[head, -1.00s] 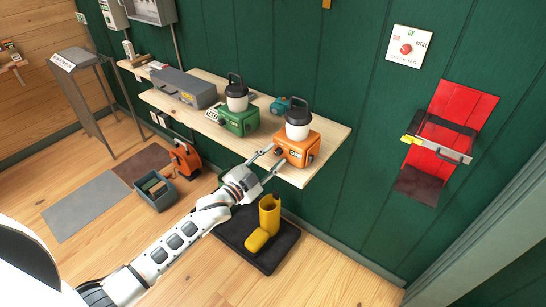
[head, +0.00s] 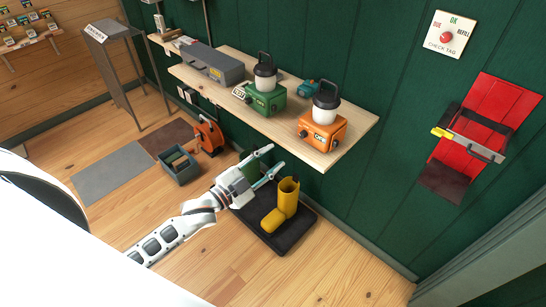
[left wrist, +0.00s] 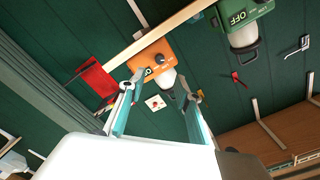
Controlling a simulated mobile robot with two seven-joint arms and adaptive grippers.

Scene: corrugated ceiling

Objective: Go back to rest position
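My left gripper (head: 274,160) is open and empty. It sits in front of and below the wooden shelf's (head: 352,126) front edge, apart from the things on it. In the left wrist view its two fingers (left wrist: 160,93) are spread wide with nothing between the tips. An orange box lantern (head: 322,132) with a white globe and black handle stands upright on the shelf's right end; it also shows beyond the fingers in the left wrist view (left wrist: 149,62). A green box lantern (head: 262,100) stands to its left. My right gripper is not in view.
A grey toolbox (head: 213,65) and a small teal item (head: 308,87) are on the shelf. Yellow boots (head: 288,197) stand on a dark tray (head: 268,233) on the floor below. A grey bin (head: 179,167) is farther left. A red wall panel (head: 502,104) hangs at right.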

